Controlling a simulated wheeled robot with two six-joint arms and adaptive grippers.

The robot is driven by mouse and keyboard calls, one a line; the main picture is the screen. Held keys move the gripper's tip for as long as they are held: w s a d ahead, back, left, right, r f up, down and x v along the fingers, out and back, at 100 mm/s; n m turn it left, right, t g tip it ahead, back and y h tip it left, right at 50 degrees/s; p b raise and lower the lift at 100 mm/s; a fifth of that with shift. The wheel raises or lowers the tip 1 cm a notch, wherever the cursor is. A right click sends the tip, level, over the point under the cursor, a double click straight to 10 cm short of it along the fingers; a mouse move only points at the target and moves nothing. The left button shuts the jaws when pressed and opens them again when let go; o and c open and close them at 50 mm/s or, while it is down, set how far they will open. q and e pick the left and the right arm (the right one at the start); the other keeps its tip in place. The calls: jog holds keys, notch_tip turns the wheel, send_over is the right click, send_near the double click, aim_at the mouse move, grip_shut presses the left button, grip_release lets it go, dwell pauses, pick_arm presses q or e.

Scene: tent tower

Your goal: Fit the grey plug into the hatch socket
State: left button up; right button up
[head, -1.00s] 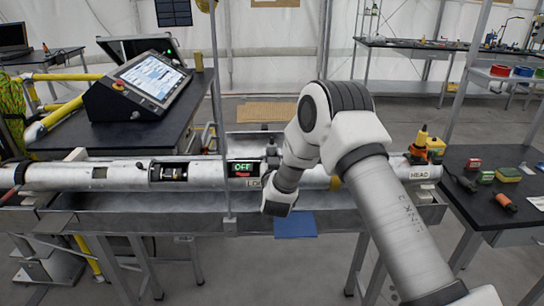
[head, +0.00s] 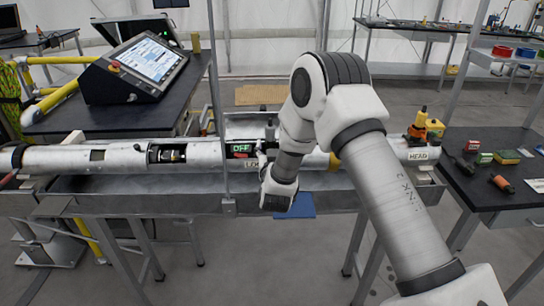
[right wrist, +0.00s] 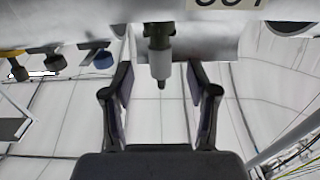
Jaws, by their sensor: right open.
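A grey plug-like piece (right wrist: 160,55) with a darker, narrower part shows between my right fingers in the right wrist view. It appears to stick out at the silver tube's edge. My right gripper (right wrist: 161,85) is open around it, one finger on each side, with gaps visible. In the head view a small dark upright piece (head: 269,134) stands at the tube, just above my right gripper (head: 264,168). The silver tube (head: 110,157) has an open hatch (head: 172,155) with parts inside and a lit green OFF display (head: 241,149). I cannot tell which recess is the socket. My left gripper is out of view.
The tube lies along a metal trough bench (head: 130,190). A console with a screen (head: 140,65) stands on a black table at back left. A yellow-and-black device (head: 420,125) is by the HEAD end. A right-hand table (head: 470,190) holds several small items.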

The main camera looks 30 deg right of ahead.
jog(key=v, duration=0.7)
jog(key=shift+s+a, duration=0.2)
jog(key=shift+s, duration=0.05)
